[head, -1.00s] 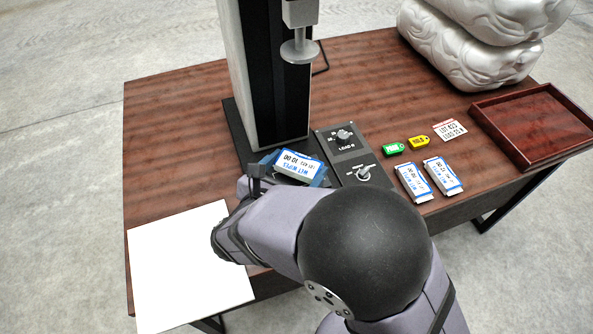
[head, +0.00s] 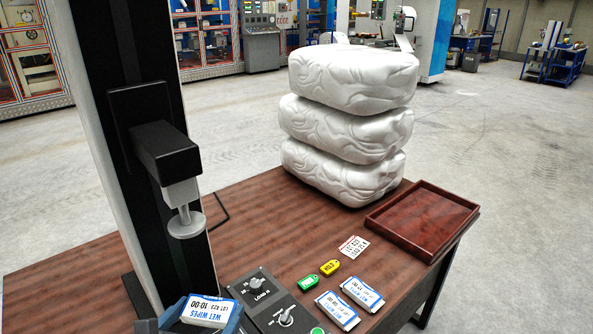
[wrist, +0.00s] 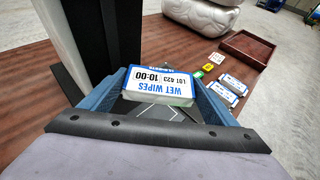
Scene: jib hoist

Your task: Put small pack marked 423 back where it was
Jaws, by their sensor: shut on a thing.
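The small wet wipes pack (head: 207,311), white and blue and marked LOT 423 10:00, is at the bottom of the head view, in front of the black column. In the wrist view the pack (wrist: 158,86) lies label up between the two blue fingers of my gripper (wrist: 160,92), which is shut on it. A dark plate shows below the pack; I cannot tell the gap. Two similar packs, one (head: 337,310) beside the other (head: 362,293), lie on the table to the right; their print is too small to read surely.
The column carries a round metal disc (head: 187,226) above the plate. A knob panel (head: 262,297), green tag (head: 309,284), yellow tag (head: 330,267) and printed card (head: 353,247) lie to the right. A red-brown tray (head: 381,228) is empty.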

